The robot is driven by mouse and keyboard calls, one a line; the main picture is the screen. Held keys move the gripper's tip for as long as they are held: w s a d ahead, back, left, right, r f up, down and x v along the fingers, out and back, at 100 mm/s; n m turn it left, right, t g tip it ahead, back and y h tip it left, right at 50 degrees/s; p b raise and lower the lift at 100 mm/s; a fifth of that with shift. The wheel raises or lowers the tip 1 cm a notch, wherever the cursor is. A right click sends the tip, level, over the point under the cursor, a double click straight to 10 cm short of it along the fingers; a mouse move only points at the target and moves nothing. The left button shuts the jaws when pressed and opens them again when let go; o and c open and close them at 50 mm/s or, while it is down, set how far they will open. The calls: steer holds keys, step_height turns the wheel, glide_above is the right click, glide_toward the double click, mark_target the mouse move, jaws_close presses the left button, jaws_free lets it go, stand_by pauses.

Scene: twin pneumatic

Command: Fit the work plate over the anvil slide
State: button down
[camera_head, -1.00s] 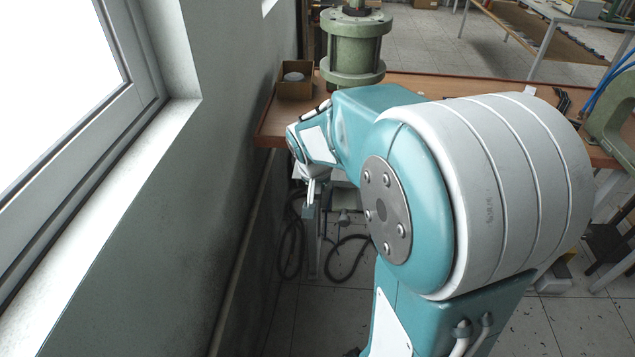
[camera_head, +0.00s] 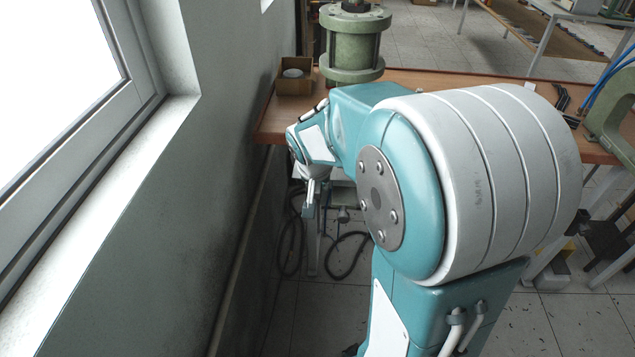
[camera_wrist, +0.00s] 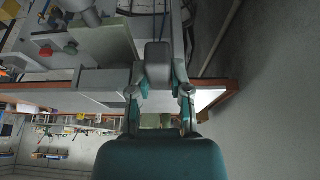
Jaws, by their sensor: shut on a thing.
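My gripper (camera_head: 309,198) is low at the front left corner of the workbench, small and partly hidden by my own arm in the head view. In the wrist view my gripper's fingers (camera_wrist: 160,98) are shut about a grey block between them, which I take to be part of the work plate (camera_wrist: 158,66). The plate's full outline cannot be made out. The green-grey pneumatic press (camera_head: 352,48) stands at the bench, beyond my arm. Its lower part is hidden, and I cannot make out the anvil slide or whether the plate touches it.
The wooden workbench (camera_head: 450,80) runs across the back. A small cardboard box (camera_head: 294,84) sits at its left end. The wall (camera_head: 210,190) and window are close on the left. Dark cables (camera_head: 345,255) hang below the bench. A green clamp-shaped frame (camera_head: 612,110) stands at right.

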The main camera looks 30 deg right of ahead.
steer(key=shift+f, duration=1.25)
stand_by(1.3)
steer(key=shift+c, duration=2.4)
jaws_free()
steer(key=shift+r, duration=0.1)
steer(key=v, duration=1.1)
steer(key=shift+s+r, duration=0.15)
steer(key=shift+r, duration=0.2)
steer(key=shift+a, duration=0.2)
